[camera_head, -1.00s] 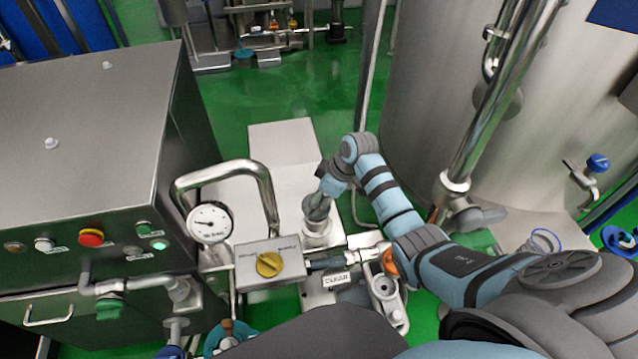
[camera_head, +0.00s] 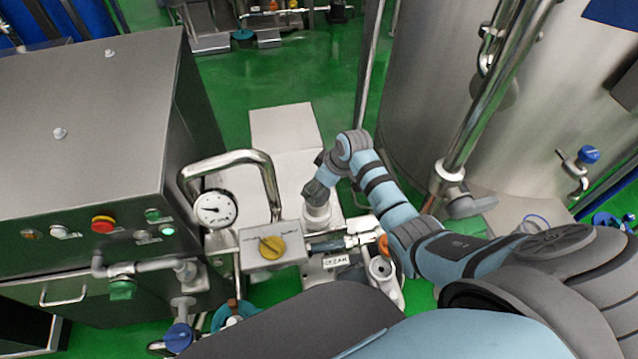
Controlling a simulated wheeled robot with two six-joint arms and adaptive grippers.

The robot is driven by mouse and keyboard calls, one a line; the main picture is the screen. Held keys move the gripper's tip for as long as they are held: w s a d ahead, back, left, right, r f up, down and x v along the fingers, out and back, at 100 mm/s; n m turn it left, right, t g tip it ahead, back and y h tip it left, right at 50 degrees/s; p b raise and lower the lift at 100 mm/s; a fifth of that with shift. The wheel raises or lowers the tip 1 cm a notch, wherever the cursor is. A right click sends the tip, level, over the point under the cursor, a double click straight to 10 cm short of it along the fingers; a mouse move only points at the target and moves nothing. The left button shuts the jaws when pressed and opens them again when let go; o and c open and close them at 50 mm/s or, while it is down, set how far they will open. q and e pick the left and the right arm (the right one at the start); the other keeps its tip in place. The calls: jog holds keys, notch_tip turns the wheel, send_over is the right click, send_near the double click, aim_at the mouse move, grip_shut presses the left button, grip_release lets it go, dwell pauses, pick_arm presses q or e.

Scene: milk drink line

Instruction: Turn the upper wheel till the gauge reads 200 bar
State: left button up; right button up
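The gauge (camera_head: 215,209) is a round white dial with a dark needle, left of centre below the bent steel pipe. Its needle points roughly left; the scale is too small to read. My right gripper (camera_head: 315,194) points down onto the top of a short steel column (camera_head: 317,220), right of the gauge. The gripper hides whatever is at the column's top, and I cannot make out a wheel there. I cannot tell whether its fingers are open or shut. My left gripper is not in view.
An orange part (camera_head: 384,246) shows beside my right arm. A steel cabinet (camera_head: 85,140) with buttons fills the left, and a large tank (camera_head: 450,120) the right. Green floor (camera_head: 300,75) is open behind.

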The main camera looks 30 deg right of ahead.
jog(key=shift+o, duration=1.3)
jog(key=shift+s+r, duration=0.1)
jog(key=v, duration=1.1)
jog(key=shift+d+r, duration=0.15)
jog(key=shift+r, duration=0.25)
jog(key=shift+s, duration=0.1)
dwell(1.3)
